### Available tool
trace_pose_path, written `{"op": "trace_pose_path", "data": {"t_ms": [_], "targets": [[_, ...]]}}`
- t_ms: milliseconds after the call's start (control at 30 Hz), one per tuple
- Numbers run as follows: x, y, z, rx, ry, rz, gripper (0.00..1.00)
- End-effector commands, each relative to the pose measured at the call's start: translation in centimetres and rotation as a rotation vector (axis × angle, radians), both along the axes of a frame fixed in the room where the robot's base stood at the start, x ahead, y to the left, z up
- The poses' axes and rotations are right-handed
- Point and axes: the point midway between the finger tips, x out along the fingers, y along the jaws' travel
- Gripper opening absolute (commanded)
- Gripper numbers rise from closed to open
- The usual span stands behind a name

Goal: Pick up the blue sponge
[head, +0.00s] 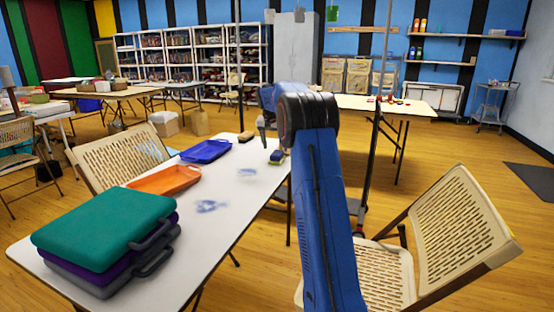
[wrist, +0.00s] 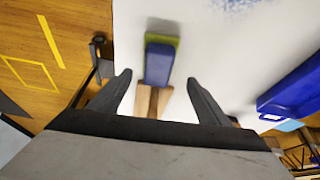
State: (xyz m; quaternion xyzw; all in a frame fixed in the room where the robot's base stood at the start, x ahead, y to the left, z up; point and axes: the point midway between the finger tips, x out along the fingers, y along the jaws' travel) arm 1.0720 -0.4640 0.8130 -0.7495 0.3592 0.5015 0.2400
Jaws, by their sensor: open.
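The blue sponge (head: 277,157) lies near the far right edge of the white table, with a yellow-green layer under its blue side. In the wrist view the sponge (wrist: 159,62) is upper middle, long side running up the picture. My gripper (wrist: 160,76) is open and empty, its fingers apart on either side of the sponge's lower end. A wooden piece (wrist: 153,102) shows just below the sponge, between the fingers; I cannot tell whether they touch. In the head view my gripper (head: 264,138) hangs above the table near the sponge.
The white table (head: 225,225) also holds a brown block or brush (head: 246,136), a blue tray (head: 206,151), an orange tray (head: 165,180) and stacked cases (head: 105,230). Blue smears mark its top. Folding chairs (head: 455,225) stand on both sides.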

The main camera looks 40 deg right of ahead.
Motion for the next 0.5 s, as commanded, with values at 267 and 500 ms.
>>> {"op": "trace_pose_path", "data": {"t_ms": [267, 500], "targets": [[0.1, -0.4, -1.4, 0.000, 0.000, 0.000, 0.70], [0.4, -1.3, -4.5, 0.001, 0.001, 0.000, 0.70]]}}
